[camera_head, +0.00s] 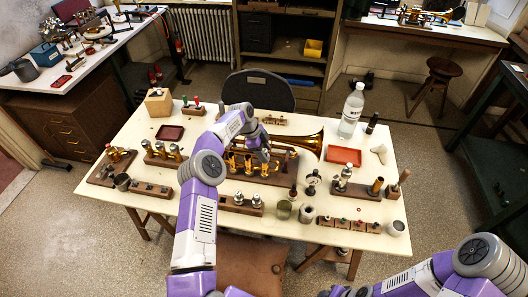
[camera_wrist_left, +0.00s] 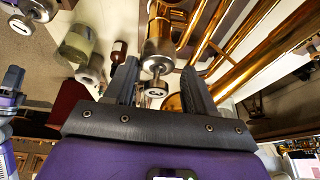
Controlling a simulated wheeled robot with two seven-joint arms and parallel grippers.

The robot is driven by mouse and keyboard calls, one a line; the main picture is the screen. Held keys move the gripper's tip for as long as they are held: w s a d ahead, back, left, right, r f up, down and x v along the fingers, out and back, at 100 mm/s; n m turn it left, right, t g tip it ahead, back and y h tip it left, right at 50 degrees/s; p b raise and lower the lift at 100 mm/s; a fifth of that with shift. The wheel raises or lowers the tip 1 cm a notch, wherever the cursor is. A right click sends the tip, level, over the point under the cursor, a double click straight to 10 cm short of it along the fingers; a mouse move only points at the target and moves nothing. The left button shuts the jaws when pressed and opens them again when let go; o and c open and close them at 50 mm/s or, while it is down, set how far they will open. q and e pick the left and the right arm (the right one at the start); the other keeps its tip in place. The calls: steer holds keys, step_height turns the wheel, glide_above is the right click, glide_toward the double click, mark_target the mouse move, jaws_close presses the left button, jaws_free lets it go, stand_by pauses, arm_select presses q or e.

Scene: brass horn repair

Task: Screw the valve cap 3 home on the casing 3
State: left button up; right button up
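The brass horn (camera_head: 300,142) lies on a wooden cradle (camera_head: 278,176) in the middle of the table, its upright valve casings (camera_head: 248,165) side by side. My left gripper (camera_head: 262,150) is over the casing at the right of the row. In the left wrist view, one casing (camera_wrist_left: 160,35) ends in a silver cap (camera_wrist_left: 157,64), with a stem and numbered button (camera_wrist_left: 157,90) beyond. My left gripper (camera_wrist_left: 158,72) has its fingers apart on either side, with gaps showing. The number is hard to read. I cannot tell how far the cap is threaded. My right gripper is out of view.
A block with silver valve parts (camera_head: 241,205) stands in front of the cradle. Cups, small stands and a rack (camera_head: 348,223) fill the front right. A clear bottle (camera_head: 351,110) and red tray (camera_head: 343,156) are at the back right. The back left tabletop has some free room.

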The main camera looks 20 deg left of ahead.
arm_select(q)
steer(key=shift+o, duration=0.9)
